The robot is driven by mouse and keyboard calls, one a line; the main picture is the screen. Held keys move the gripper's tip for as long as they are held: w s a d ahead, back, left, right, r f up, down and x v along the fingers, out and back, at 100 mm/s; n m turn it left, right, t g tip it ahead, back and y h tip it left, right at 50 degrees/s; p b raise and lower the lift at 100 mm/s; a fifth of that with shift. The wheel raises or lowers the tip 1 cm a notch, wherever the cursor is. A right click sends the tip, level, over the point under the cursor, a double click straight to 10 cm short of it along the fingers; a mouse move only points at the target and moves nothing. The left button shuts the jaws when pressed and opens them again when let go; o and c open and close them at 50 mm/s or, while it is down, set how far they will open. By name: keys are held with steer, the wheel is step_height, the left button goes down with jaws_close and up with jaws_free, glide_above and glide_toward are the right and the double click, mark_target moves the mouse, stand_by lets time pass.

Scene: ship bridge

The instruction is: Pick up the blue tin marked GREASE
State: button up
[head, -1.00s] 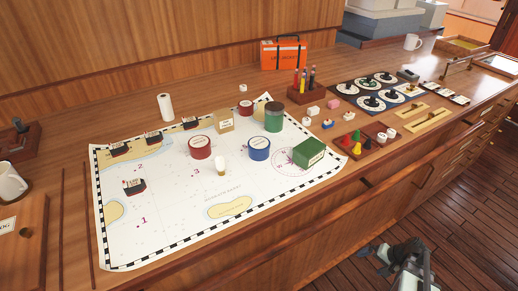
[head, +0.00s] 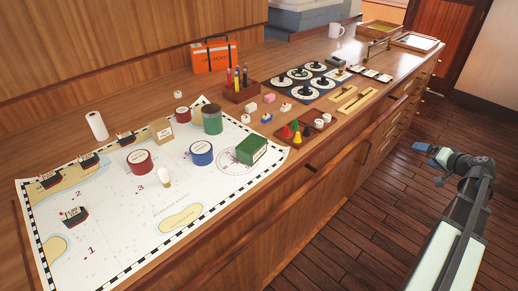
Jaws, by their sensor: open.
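The blue tin (head: 202,153) stands upright on the sea chart, with a pale lid on top; its lettering is too small to read. A red tin (head: 140,162) stands to its left and a green box (head: 252,150) to its right. A green jar (head: 212,119) stands behind it. My gripper (head: 424,148) is open and empty over the floor at the right, well away from the counter's front edge and far from the blue tin.
The chart (head: 125,225) also bears model ships, a small brown box (head: 162,130) and a small pale-topped piece (head: 165,177). A wooden tray (head: 305,128) with coloured cones lies to the right. An orange case (head: 215,56) stands behind. The floor beside the counter is clear.

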steer(key=w+a+r+n, duration=0.2)
steer(key=w+r, duration=0.1)
steer(key=r, duration=0.7)
steer(key=w+a+r+n+g+y, duration=0.1)
steer(key=w+a+n+g+y, duration=0.2)
steer(key=a, duration=1.4)
steer(key=w+a+r+n+g, duration=0.25)
steer(key=w+a+n, duration=0.25)
steer(key=a, duration=1.1)
steer(key=n+g+h, duration=0.5)
steer(key=n+g, duration=0.1)
steer(key=n, duration=0.1)
glide_toward(201, 148)
steer(key=shift+t, duration=0.25)
steer(key=shift+w+a+f, duration=0.1)
steer(key=shift+a+f, duration=0.05)
steer(key=shift+f, duration=1.65)
steer(key=shift+w+a+f, duration=0.1)
steer(key=shift+f, duration=1.65)
steer(key=shift+w+a+f, duration=0.1)
steer(key=shift+a+f, duration=0.05)
steer(key=shift+f, duration=1.65)
